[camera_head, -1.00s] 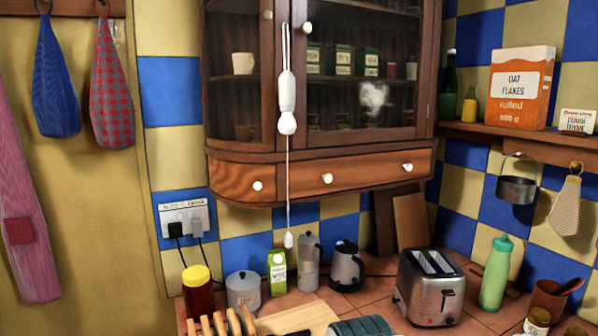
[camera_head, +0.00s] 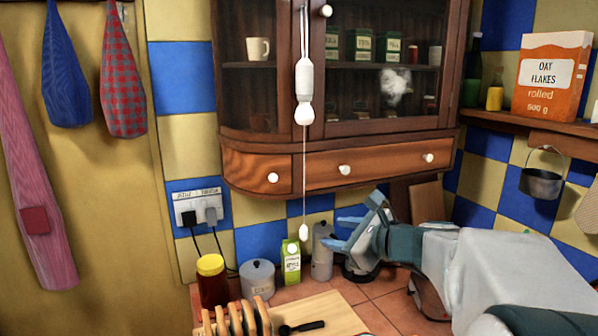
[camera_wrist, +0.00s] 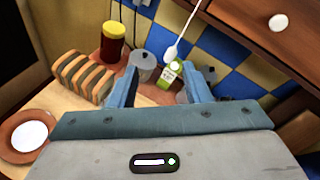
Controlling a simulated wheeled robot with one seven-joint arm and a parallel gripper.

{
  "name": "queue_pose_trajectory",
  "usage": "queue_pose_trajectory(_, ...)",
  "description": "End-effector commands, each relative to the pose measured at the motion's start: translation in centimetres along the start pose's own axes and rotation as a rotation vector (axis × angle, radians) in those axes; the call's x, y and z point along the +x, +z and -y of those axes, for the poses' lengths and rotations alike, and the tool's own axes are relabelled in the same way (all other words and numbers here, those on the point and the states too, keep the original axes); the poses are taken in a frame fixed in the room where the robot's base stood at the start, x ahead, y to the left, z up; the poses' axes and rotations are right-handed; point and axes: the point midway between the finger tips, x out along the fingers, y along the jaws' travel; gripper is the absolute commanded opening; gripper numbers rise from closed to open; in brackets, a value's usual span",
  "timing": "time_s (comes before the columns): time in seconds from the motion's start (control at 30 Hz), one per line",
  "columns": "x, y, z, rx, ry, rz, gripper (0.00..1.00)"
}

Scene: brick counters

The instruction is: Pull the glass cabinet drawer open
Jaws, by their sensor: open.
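The glass cabinet (camera_head: 383,95) hangs on the tiled wall, with glazed doors above a wooden drawer band. The drawer front (camera_head: 386,164) has a middle white knob (camera_head: 344,170) and a right white knob (camera_head: 428,158); another knob (camera_head: 273,178) sits on the curved left end. The drawer looks closed. My gripper (camera_head: 342,232) is open and empty, below the drawer front and pointing left. It touches no knob. In the wrist view, my gripper (camera_wrist: 160,73) points towards the counter items, and one white knob (camera_wrist: 278,22) shows at upper right.
A white pull cord (camera_head: 304,150) hangs in front of the cabinet, left of my gripper. Below stand a green-and-white carton (camera_head: 291,262), a grey canister (camera_head: 257,280), a metal pot (camera_head: 322,255) and a yellow-lidded jar (camera_head: 212,282). A toast rack (camera_head: 235,320) is at the front.

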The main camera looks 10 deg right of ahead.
Motion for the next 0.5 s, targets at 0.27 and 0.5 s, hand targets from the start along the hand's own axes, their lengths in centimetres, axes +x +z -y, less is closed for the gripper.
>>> queue_pose_trajectory(0.27, -3.2, 0.4, 10.7, 0.42, -0.295, 0.19, 0.44)
queue_pose_trajectory(0.5, -3.2, 0.5, 13.0, 0.497, -0.347, 0.238, 0.44)
